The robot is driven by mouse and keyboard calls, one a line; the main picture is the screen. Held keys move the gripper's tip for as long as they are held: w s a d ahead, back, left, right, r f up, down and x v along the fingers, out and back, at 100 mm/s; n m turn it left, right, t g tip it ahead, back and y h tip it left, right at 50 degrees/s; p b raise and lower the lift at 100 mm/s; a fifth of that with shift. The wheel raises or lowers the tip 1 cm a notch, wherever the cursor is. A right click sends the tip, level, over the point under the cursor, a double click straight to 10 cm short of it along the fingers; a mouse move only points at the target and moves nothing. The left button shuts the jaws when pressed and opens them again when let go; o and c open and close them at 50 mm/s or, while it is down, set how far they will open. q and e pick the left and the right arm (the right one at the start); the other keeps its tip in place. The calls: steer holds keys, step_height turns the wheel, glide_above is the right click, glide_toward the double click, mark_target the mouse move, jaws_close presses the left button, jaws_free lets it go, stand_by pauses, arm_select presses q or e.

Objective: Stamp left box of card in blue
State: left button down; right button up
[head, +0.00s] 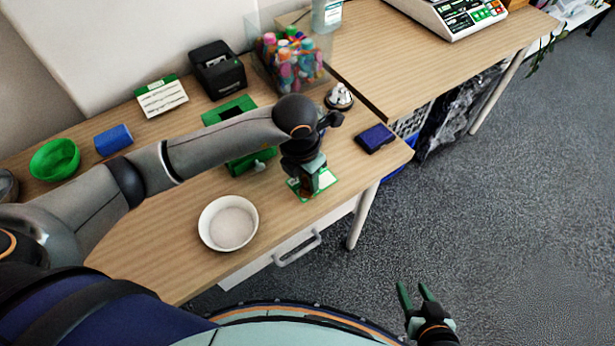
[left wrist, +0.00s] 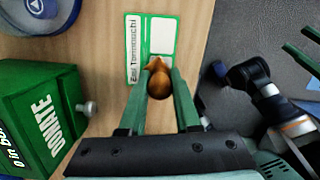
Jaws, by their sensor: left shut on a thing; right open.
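My left gripper (head: 308,180) is shut on a stamp with a round wooden handle (left wrist: 158,82). It holds the stamp over the white and green card (head: 325,182), low above the table. In the left wrist view the card (left wrist: 136,70) has a handwritten name and two boxes. The upper box in that picture is clear and white. The stamp covers part of the lower one, the left box when the name is read upright. I cannot tell whether the stamp touches the card. A dark blue ink pad (head: 375,138) lies right of the card. My right gripper (head: 418,293) is open and empty.
A green donation box (left wrist: 35,115) stands close beyond my left gripper. A silver bell (head: 339,97) is behind it. A white bowl (head: 228,223) stands left of the card. A clear bin of coloured bottles (head: 290,60) is at the back. The table's front edge is near the card.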

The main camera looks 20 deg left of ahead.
arm_select(q)
steer(key=shift+s, duration=0.1)
stand_by(0.4)
steer(key=shift+r+p, duration=1.25)
steer(key=shift+r, duration=0.35)
steer(key=shift+r+p, duration=1.3)
steer(key=shift+r, duration=0.6)
